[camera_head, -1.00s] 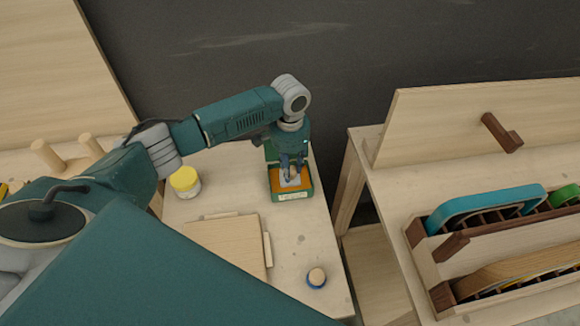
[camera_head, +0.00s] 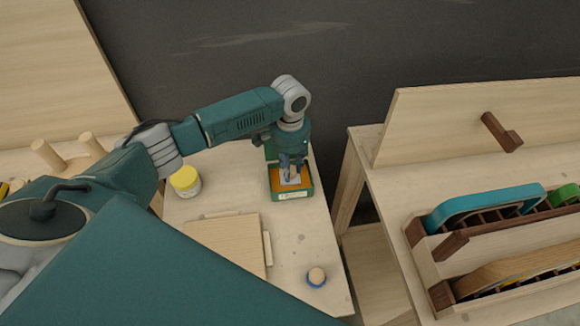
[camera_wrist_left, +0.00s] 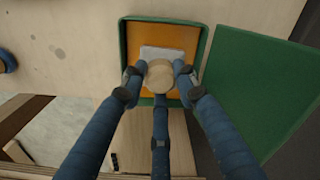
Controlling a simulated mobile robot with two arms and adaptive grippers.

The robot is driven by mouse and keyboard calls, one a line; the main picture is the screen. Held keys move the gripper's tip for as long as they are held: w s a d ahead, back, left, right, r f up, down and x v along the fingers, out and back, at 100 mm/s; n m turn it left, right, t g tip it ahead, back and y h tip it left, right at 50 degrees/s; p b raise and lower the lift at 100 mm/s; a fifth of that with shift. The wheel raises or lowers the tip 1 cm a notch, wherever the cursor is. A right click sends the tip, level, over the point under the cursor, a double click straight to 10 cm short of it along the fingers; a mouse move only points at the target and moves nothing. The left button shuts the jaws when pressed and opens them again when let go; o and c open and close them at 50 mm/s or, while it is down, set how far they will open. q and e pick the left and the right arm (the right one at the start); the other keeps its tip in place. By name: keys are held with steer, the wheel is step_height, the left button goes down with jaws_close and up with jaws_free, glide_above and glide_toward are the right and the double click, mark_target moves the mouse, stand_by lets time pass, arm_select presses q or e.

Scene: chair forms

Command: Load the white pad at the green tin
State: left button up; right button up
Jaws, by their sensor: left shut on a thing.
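The green tin (camera_head: 293,196) is open on the small table, with an orange inside; it also shows in the wrist view (camera_wrist_left: 124,42). Its green lid (camera_wrist_left: 262,85) stands open on the right there. My left gripper (camera_head: 291,172) points down at the tin, its fingers shut around a round wooden knob (camera_wrist_left: 160,76). The white pad (camera_wrist_left: 160,53) is under the knob, over the orange inside. It shows between the fingers in the head view (camera_head: 290,181). I cannot tell whether the pad touches the orange surface. My right gripper is not in view.
A yellow-lidded jar (camera_head: 186,181) stands left of the tin. A rack (camera_head: 425,265) holding coloured forms is on the right-hand bench. Bare tabletop (camera_head: 300,235) lies before the tin.

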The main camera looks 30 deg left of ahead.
arm_select(q)
steer(key=shift+s+f+p, duration=0.1)
steer(key=shift+p, duration=0.25)
stand_by(1.2)
step_height(320, 180, up, 7)
steer(key=p, duration=0.8)
stand_by(0.4)
steer(key=shift+d, duration=0.1)
stand_by(0.3)
